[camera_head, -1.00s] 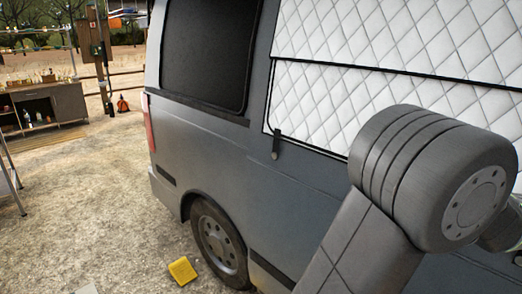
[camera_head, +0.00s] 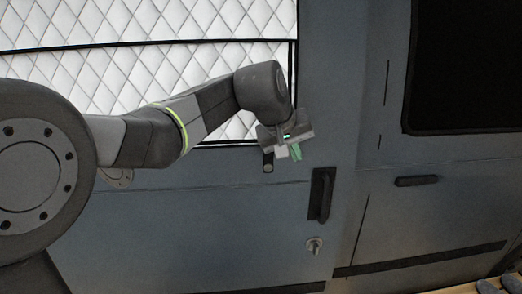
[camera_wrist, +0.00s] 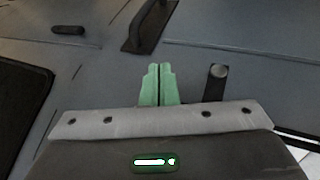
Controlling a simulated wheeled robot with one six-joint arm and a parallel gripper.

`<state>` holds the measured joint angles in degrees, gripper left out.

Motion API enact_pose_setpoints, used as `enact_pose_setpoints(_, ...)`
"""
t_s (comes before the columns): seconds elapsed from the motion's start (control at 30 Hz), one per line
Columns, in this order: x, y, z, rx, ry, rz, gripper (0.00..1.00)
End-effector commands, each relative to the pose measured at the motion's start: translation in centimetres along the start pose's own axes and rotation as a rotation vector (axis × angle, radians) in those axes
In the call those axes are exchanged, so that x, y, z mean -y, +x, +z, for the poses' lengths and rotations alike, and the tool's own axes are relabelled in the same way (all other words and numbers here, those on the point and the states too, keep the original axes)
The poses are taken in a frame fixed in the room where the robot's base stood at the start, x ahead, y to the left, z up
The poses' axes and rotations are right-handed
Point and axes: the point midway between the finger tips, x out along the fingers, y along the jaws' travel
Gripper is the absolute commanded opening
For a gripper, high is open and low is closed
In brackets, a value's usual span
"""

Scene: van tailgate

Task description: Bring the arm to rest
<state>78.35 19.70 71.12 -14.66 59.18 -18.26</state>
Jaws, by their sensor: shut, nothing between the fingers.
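My gripper (camera_head: 296,152) hangs at the end of my arm in front of the van's side, below the corner of the white quilted window cover. In the wrist view its two green fingers (camera_wrist: 160,84) are pressed together with nothing between them. My arm reaches across from the left of the head view, roughly level, with the wrist bent downward. The gripper is close to a dark strap with a round stud (camera_head: 268,162); I cannot tell whether it touches it.
The grey van side (camera_head: 200,220) fills the view behind my arm. A black door handle (camera_head: 321,194), a lock (camera_head: 315,245) and a second handle (camera_head: 417,181) are right of and below my gripper. The quilted cover (camera_head: 150,75) is behind the arm.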

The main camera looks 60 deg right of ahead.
Motion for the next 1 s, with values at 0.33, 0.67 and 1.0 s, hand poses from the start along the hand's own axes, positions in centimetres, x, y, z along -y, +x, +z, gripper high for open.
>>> enact_pose_setpoints(0.33,0.0,0.0,0.0,0.000,0.000,0.000,0.00)
enact_pose_setpoints(0.67,-0.1,4.2,0.1,0.005,0.001,-0.002,0.00)
enact_pose_setpoints(1.0,-0.6,10.0,0.2,0.001,0.004,0.001,0.00)
